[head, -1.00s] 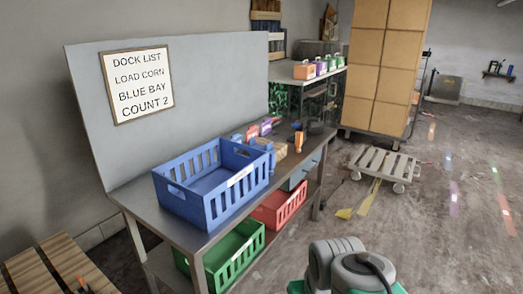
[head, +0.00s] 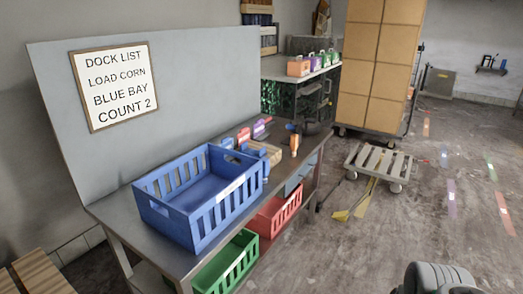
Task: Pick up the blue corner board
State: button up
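Blue pieces stand on the steel bench (head: 165,240), just behind the blue slatted crate (head: 188,215). One blue piece (head: 263,163) is upright near the crate's right back corner, partly hidden by it. Another bit of blue (head: 228,143) shows behind the crate's back rim. They are too small to tell which is the corner board. My gripper's fingers are not in view. Only a grey rounded part of my arm shows at the bottom right, well apart from the bench.
A red crate (head: 268,222) and a green crate (head: 236,264) sit under the bench. An orange-topped bottle (head: 294,141) and small coloured boxes (head: 261,128) stand on its far part. A low slatted cart (head: 378,166) and yellow-headed tool (head: 341,215) are on the floor. Floor at right is mostly clear.

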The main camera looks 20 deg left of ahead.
aim_at(244, 149)
jog(key=i, duration=3.1)
jog(key=u, duration=4)
jog(key=i, duration=0.5)
jog(key=z, duration=0.05)
